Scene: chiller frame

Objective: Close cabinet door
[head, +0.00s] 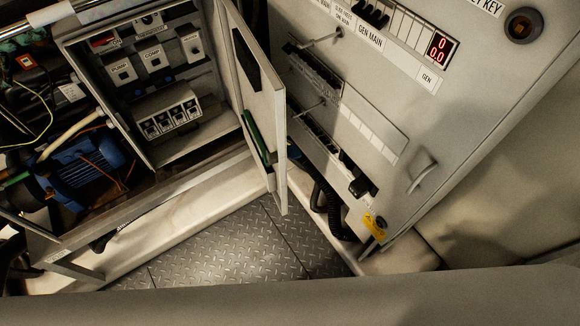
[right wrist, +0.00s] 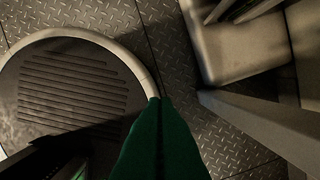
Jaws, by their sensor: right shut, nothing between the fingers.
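The cabinet (head: 188,172) stands at the upper left in the head view. Its front is open and shows switch boxes inside. The cabinet door (head: 272,135) is a pale panel on the cabinet's right side, standing well open. A dark vent and a green strip (head: 256,137) show on its inner face. My right gripper (right wrist: 158,100) shows only in the right wrist view. Its two green fingers are together with nothing between them, over the floor. The door cannot be made out in that view, and no contact with it is seen. My left gripper is not in view.
A large grey control panel (head: 400,190) with a handle (head: 422,177) stands right of the door. A blue motor (head: 88,165) and loose wires are at left. Black hoses (head: 333,212) run near the door's lower end. Checker-plate floor (head: 225,245) below the door is clear.

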